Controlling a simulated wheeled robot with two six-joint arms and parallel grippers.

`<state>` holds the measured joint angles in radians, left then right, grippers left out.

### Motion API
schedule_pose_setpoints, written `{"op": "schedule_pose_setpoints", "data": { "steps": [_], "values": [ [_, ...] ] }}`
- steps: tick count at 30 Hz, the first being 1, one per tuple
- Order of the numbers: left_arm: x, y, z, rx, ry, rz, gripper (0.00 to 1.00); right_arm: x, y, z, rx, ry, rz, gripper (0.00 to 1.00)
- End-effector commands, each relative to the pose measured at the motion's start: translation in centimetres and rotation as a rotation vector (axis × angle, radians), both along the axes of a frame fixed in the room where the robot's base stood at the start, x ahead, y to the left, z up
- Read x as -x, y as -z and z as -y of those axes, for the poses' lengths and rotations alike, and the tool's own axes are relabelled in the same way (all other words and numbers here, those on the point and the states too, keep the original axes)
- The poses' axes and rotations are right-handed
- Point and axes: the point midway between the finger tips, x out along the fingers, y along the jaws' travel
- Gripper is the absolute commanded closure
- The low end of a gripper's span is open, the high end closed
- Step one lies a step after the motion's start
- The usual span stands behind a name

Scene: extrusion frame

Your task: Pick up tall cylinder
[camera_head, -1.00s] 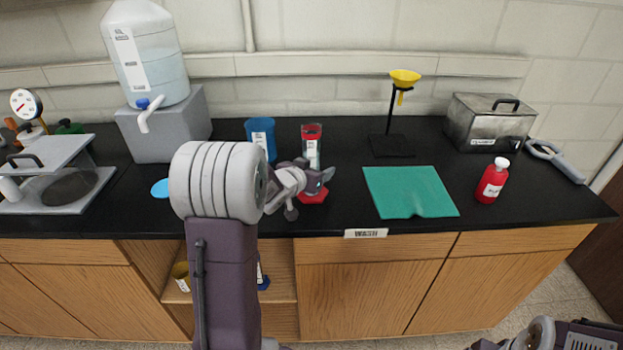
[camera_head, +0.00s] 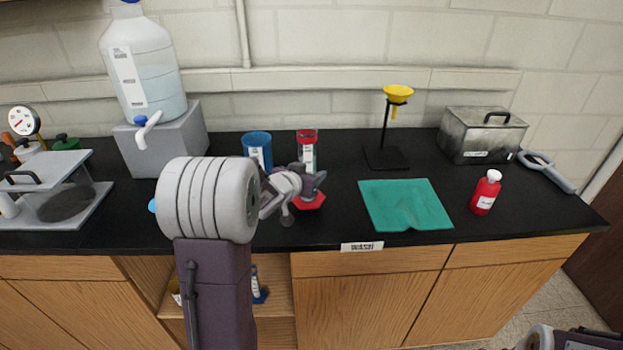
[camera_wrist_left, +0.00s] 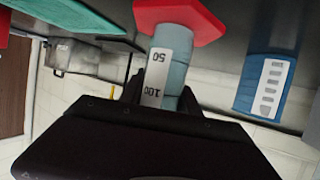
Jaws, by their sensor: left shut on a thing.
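The tall cylinder (camera_head: 307,153) is a clear graduated cylinder with a red rim, a white scale label and a red hexagonal base. It stands upright at the middle of the black bench, its base seeming slightly above the top. My left gripper (camera_head: 312,184) is shut on it, low on its body, and partly hides it. In the left wrist view the cylinder (camera_wrist_left: 176,60) sits between the fingers, its red base at the top of the picture and the numbers 50 and 100 showing. My right gripper is out of view; only part of that arm shows at lower right.
A blue beaker (camera_head: 257,147) stands close left of the cylinder. A large water jug (camera_head: 150,85) on a grey block is farther left. To the right are a funnel stand (camera_head: 387,157), a green mat (camera_head: 405,204), a red bottle (camera_head: 486,192) and a metal box (camera_head: 480,138).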

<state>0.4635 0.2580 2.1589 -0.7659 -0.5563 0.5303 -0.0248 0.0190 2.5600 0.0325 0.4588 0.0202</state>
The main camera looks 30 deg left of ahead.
Motion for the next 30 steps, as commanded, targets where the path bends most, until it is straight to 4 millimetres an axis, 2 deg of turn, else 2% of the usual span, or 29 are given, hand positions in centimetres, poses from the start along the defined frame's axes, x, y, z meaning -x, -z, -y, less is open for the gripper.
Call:
{"op": "schedule_pose_setpoints", "data": {
  "steps": [1,3,13,21,30],
  "values": [
    [0.0,-1.1,0.0,-0.001,0.000,0.004,1.00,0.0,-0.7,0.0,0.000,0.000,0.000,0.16],
    [-0.1,-2.1,0.0,-0.003,0.000,0.005,1.00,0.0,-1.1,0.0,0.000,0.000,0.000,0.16],
    [0.0,-5.4,0.0,-0.002,0.001,0.004,1.00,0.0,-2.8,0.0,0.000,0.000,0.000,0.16],
    [0.0,-6.6,0.0,0.000,0.000,0.003,1.00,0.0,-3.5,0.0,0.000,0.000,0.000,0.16],
    [0.0,-6.8,0.0,-0.001,0.000,0.003,1.00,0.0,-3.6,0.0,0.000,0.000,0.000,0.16]
  ]
}}
